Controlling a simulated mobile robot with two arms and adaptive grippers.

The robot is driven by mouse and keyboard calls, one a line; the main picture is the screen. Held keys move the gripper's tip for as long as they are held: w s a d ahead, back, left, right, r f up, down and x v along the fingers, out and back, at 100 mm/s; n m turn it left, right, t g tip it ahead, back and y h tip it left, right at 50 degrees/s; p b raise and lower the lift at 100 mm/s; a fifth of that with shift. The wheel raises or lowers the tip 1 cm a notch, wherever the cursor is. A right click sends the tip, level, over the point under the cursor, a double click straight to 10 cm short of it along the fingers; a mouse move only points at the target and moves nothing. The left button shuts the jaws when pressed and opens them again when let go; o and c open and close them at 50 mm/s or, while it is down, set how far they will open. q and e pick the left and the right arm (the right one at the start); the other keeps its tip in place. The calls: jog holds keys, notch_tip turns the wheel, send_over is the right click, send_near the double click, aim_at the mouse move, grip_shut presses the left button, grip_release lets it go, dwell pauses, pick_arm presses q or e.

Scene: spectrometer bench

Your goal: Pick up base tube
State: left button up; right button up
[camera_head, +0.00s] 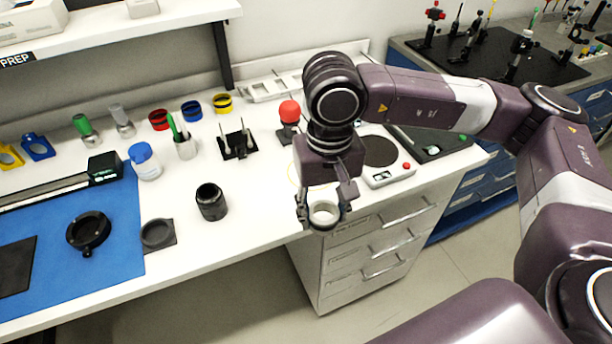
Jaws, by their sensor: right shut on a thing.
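My right gripper (322,212) reaches down from above, near the front edge of the bench. It is shut on a short, ring-shaped tube (324,214) with a grey rim and a pale opening that faces up. This looks like the base tube, held between the two fingers and clear of the bench top. A black ribbed cylinder (211,202) stands upright on the bench to the left of the gripper. My left gripper is not in view.
A black ring mount (88,232) lies on the blue mat (118,262). A dark round-topped holder (158,234) lies beside it. A white scale-like device (391,168) and a red-topped post (289,112) stand behind my right gripper. Drawers (372,252) are below.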

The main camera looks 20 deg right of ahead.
jog(key=shift+s+d+f+n, duration=0.1)
jog(key=shift+s+f+n, duration=0.3)
jog(key=shift+s, duration=0.2)
jog(key=shift+s+d+f+n, duration=0.1)
jog(key=shift+s+f+n, duration=0.2)
jog(key=shift+s+n, duration=0.25)
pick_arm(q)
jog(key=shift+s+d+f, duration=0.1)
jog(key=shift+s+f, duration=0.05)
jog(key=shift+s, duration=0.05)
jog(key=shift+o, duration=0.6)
pick_arm(e)
jog(key=shift+w, duration=0.1)
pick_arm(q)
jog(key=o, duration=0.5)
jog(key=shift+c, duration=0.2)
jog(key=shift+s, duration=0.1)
pick_arm(e)
jog(key=shift+a, duration=0.1)
